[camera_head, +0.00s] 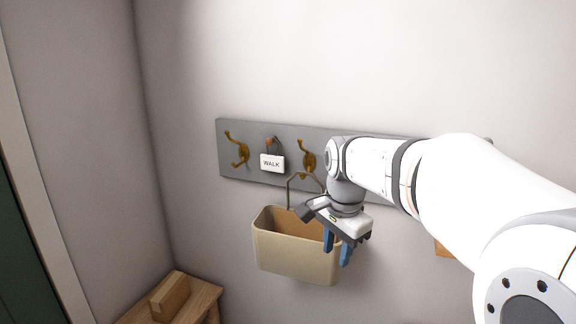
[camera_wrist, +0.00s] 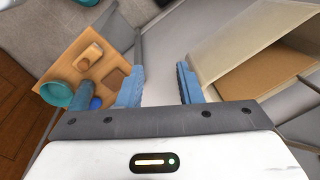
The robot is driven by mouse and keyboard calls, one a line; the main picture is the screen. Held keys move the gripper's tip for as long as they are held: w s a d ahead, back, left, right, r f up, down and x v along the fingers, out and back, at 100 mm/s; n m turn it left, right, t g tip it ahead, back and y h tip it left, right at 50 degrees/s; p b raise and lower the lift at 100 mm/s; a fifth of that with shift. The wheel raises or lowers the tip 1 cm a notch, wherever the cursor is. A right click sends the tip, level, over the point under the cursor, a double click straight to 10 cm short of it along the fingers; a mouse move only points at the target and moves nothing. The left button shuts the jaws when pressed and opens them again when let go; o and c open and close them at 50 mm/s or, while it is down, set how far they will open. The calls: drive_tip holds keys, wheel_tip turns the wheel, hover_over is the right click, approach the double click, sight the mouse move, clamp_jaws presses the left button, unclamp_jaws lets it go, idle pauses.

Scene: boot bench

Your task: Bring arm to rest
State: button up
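My gripper (camera_head: 338,250) has blue fingers that point down in front of the hanging beige bin (camera_head: 290,262), at its right side. In the wrist view my gripper (camera_wrist: 160,88) is open, with a clear gap between the fingers and nothing in it. The bin (camera_wrist: 245,40) shows at the right of the wrist view, with a brown inside. My white arm reaches in from the right in the head view and covers part of the hook board (camera_head: 230,160).
A "WALK" tag (camera_head: 272,163) hangs between brass hooks (camera_head: 238,150) on the board. A wooden bench (camera_head: 205,298) with a wooden block (camera_head: 170,296) stands lower left. The wrist view shows a wooden board (camera_wrist: 85,62) with a teal cup (camera_wrist: 57,94) and a blue item (camera_wrist: 96,103).

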drive_tip(key=s+d+f+n, duration=0.1)
drive_tip(key=s+f+n, duration=0.2)
drive_tip(key=s, duration=0.3)
drive_tip(key=s+d+f+n+t, duration=0.1)
drive_tip(key=s+d+f+n, duration=0.1)
drive_tip(key=s, duration=0.4)
drive_tip(key=s+d+f+n+b, duration=0.1)
drive_tip(key=s+d+f+n, duration=0.1)
drive_tip(key=s+n, duration=0.4)
drive_tip(key=shift+s+f+t, duration=0.2)
drive_tip(key=shift+f+t, duration=0.2)
drive_tip(key=shift+f, duration=0.5)
